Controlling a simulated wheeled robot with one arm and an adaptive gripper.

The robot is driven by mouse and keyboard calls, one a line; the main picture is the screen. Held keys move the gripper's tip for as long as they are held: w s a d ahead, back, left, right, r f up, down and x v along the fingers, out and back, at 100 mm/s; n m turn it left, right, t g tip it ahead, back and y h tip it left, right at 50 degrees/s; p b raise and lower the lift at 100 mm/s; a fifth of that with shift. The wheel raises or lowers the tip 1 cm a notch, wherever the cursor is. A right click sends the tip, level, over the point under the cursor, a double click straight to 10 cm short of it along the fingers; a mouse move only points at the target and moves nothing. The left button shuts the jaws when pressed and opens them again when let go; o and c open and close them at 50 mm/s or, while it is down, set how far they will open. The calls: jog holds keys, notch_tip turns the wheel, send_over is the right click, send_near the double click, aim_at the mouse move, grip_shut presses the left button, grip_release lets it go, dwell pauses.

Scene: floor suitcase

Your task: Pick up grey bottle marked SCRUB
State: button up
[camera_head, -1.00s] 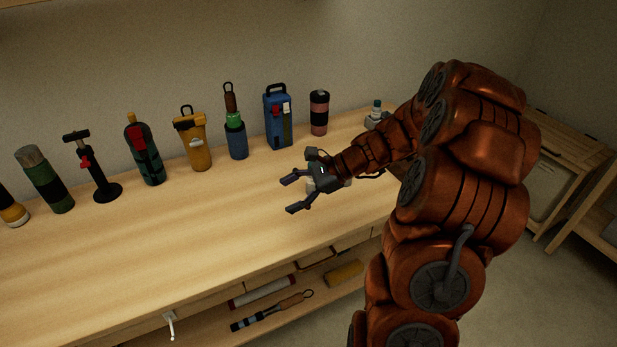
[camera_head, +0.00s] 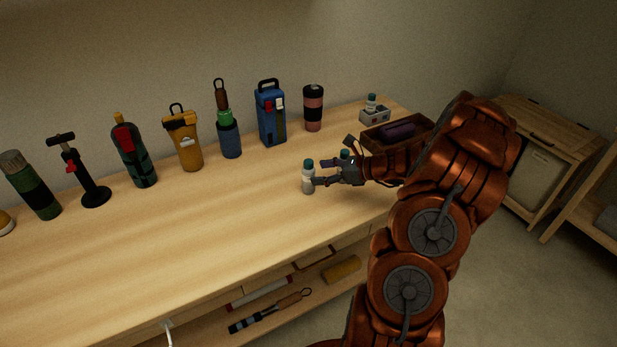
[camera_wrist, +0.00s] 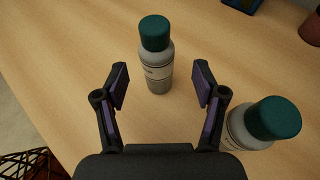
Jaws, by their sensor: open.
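A grey bottle with a teal cap (camera_head: 308,180) stands upright on the bench. In the wrist view this bottle (camera_wrist: 158,78) is straight ahead, around the opening between the fingertips. My gripper (camera_head: 322,172) is open and empty beside it, fingers pointing at it; they also show in the wrist view (camera_wrist: 160,88). A second grey bottle with a teal cap (camera_wrist: 258,124) stands close to the right of my gripper in the wrist view. In the head view my gripper partly hides it. The label lettering is too small to read, so I cannot tell which is SCRUB.
A dark open tray (camera_head: 376,146) holding a dark purple item is behind my forearm. A grey holder (camera_head: 375,117) with a teal-capped bottle stands at the back right. A pink and black tumbler (camera_head: 313,108) and a blue case (camera_head: 270,115) line the back. The bench's front left is clear.

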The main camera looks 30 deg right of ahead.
aim_at(309, 173)
jog(key=shift+p+x, duration=0.4)
jog(key=shift+x, duration=1.9)
jog(key=shift+s+a, duration=0.1)
jog(key=shift+a, duration=0.05)
jog(key=shift+c, duration=0.4)
jog(key=c, duration=1.2)
jog(key=shift+r, duration=0.15)
jog(key=shift+c, duration=0.2)
